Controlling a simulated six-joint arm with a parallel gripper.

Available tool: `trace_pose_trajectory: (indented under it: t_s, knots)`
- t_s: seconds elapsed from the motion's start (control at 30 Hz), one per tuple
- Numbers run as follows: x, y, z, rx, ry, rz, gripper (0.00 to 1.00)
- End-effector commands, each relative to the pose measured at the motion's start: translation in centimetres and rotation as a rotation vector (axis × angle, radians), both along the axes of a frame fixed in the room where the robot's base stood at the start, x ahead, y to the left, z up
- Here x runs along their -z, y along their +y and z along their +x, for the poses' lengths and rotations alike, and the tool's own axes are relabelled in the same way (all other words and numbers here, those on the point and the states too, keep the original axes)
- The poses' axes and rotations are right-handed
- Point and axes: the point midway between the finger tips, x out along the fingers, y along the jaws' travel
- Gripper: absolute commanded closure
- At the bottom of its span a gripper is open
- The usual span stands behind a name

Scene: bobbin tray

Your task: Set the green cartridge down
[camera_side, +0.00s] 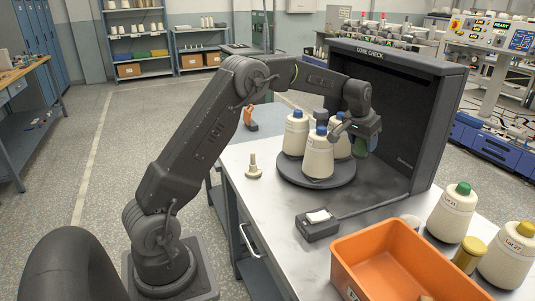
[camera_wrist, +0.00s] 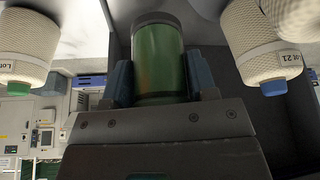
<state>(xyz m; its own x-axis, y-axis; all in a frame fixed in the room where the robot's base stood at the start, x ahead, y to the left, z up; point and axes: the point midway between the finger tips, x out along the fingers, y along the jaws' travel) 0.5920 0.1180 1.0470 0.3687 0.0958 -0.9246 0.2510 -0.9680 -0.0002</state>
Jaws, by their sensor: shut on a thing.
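The green cartridge (camera_wrist: 158,60) is a green cylinder with a dark end band. In the wrist view it sits between the two blue-grey fingers of my gripper (camera_wrist: 160,82), which is shut on it. In the side view the cartridge (camera_side: 366,145) is a small green shape at the end of my arm, by the right of the dark round turntable (camera_side: 310,180). My gripper (camera_side: 352,132) is partly hidden there by the cones. I cannot tell whether the cartridge touches anything below it.
Several cream yarn cones (camera_side: 317,157) stand on the turntable, close to my gripper. The dark Cone Check booth (camera_side: 425,120) stands behind. A switch box (camera_side: 317,224), an orange bin (camera_side: 400,265) and Lot cones (camera_side: 452,212) occupy the front right. A pale peg (camera_side: 254,168) stands left.

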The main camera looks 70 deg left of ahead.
Motion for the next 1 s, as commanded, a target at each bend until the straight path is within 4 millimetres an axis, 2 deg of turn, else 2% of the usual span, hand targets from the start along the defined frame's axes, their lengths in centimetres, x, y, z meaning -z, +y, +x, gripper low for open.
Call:
trace_pose_trajectory:
  t_s: [0.03, 0.2, 0.37, 0.6, 0.87, 1.0]
  knots:
    - [-2.3, 0.0, 0.2, 0.0, -0.014, 0.004, 0.75]
    - [-8.9, 0.0, 0.2, -0.001, -0.012, 0.003, 0.75]
    - [-12.4, 0.0, 0.1, -0.001, -0.006, 0.001, 0.75]
    - [-15.0, 0.4, 0.0, -0.008, -0.004, 0.001, 0.75]
    - [-14.8, 6.6, -1.3, -0.102, -0.002, 0.001, 0.75]
    - [-14.8, 11.5, -2.8, -0.179, -0.003, 0.0, 0.75]
